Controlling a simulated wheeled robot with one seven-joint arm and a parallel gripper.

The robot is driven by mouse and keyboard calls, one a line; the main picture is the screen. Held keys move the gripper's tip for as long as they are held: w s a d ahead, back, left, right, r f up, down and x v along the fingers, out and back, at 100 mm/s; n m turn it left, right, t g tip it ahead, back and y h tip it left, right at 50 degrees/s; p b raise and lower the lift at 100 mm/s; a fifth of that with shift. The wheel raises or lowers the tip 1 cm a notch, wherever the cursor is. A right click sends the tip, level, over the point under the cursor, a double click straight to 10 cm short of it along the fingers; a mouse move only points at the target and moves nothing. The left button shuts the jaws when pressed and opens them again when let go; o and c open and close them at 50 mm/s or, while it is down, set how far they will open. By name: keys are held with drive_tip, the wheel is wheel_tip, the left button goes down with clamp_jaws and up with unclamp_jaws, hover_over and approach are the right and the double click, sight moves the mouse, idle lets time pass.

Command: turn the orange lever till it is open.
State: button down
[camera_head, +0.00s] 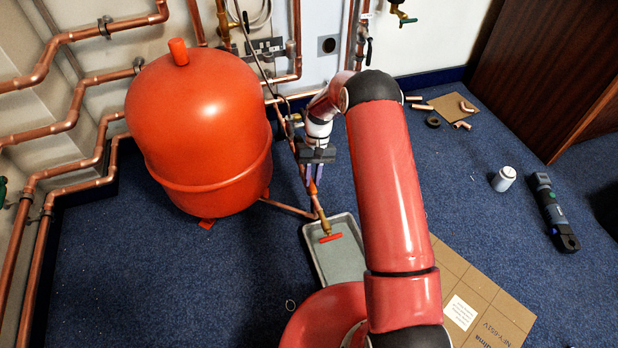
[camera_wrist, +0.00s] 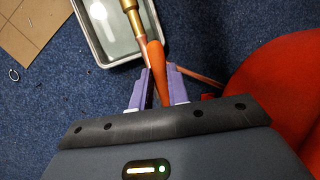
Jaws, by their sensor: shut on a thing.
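The orange lever (camera_wrist: 155,58) sits by a copper and brass pipe (camera_wrist: 132,18) in the wrist view. It runs from beside the pipe back between the purple fingers of my gripper (camera_wrist: 158,72), which is shut on it. The lever's rear part is hidden by the gripper body. In the head view my gripper (camera_head: 311,174) points down, and a bit of the orange lever (camera_head: 313,188) shows just below the fingers. The lever looks roughly in line with the pipe. A brass fitting with a red handle (camera_head: 331,238) is at the pipe's lower end.
A large red tank (camera_head: 200,130) stands close to the left of my gripper. A grey tray (camera_head: 350,262) lies under the pipe end. Copper pipes (camera_head: 60,50) line the wall. Cardboard (camera_head: 485,298), a white pot (camera_head: 503,180) and a dark tool (camera_head: 553,212) lie on the floor at right.

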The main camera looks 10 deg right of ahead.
drive_tip(key=shift+w+d+n+h, duration=0.15)
drive_tip(key=shift+d+n+h, duration=0.15)
drive_tip(key=shift+n, duration=0.3)
drive_tip(key=c, duration=1.3)
unclamp_jaws()
drive_tip(key=shift+d, duration=0.1)
drive_tip(key=shift+c, duration=0.2)
drive_tip(key=v, duration=0.7)
drive_tip(key=shift+w+r+p, duration=0.25)
drive_tip(key=shift+r+p, duration=0.1)
drive_tip(key=shift+r, duration=0.05)
